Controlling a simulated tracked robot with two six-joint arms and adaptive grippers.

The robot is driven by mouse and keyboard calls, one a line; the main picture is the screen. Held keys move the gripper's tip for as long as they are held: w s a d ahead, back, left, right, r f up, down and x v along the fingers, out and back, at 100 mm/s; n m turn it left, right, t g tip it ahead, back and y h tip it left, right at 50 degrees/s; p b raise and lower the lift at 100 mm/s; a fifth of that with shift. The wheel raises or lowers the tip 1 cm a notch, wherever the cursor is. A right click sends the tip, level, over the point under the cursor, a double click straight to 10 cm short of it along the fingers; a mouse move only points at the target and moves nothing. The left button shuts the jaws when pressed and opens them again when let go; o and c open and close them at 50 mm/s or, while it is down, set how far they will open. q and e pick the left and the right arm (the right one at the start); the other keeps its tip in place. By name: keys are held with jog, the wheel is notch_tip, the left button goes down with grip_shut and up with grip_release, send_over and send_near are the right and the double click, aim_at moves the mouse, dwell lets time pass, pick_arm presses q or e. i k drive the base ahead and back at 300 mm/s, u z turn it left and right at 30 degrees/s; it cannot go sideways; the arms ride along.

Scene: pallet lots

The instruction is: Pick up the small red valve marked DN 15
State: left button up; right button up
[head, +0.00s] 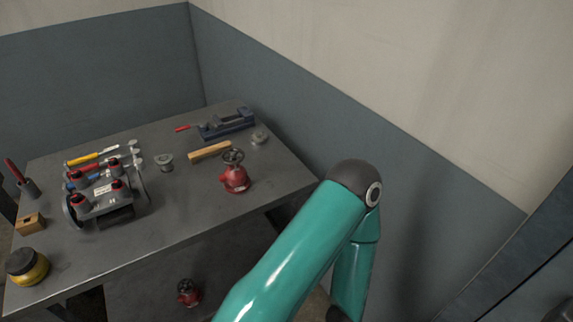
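A red valve (236,180) with a dark handwheel stands upright on the grey table top, right of the middle. A second red valve (188,293), which looks smaller in the picture, sits below the table top on a dark surface, perhaps a lower shelf. I cannot read a DN marking on either valve. One teal arm of mine rises from the bottom, bends at a dark elbow and goes down out of the picture. Neither of my grippers shows, so what they hold is hidden.
A wall (310,120) runs close behind and right.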

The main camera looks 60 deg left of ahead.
aim_at(235, 181)
jog(key=u, duration=0.05)
jog(key=k, duration=1.55)
jog(key=u, duration=0.85)
jog(key=i, duration=0.8)
